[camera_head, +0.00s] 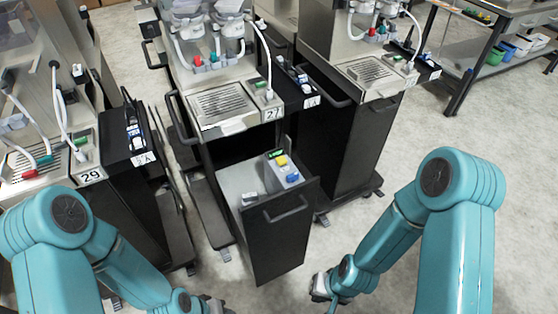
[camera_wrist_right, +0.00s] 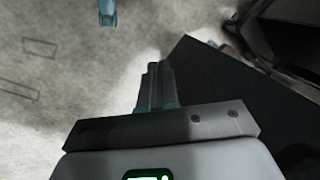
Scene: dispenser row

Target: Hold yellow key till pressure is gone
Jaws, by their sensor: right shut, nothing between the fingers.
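A small grey panel inside an open drawer (camera_head: 246,174) carries a yellow key (camera_head: 282,160), with a green key (camera_head: 274,153) behind it and a blue key (camera_head: 292,178) in front. The drawer is pulled out below the dispenser labelled 27 (camera_head: 222,106). My right gripper (camera_head: 321,289) is low, to the right of the drawer front and apart from the key. In the right wrist view its fingers (camera_wrist_right: 154,84) are together and empty. My left gripper (camera_head: 212,304) is at the bottom edge, left of the drawer front, mostly cut off. The yellow key does not show in the right wrist view.
Dispenser 29 (camera_head: 38,172) stands at the left and another dispenser (camera_head: 366,75) at the right. A bench (camera_head: 500,15) with bins stands at the back right. The drawer front handle (camera_head: 286,209) juts out. Pale floor (camera_head: 400,150) is free at the right.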

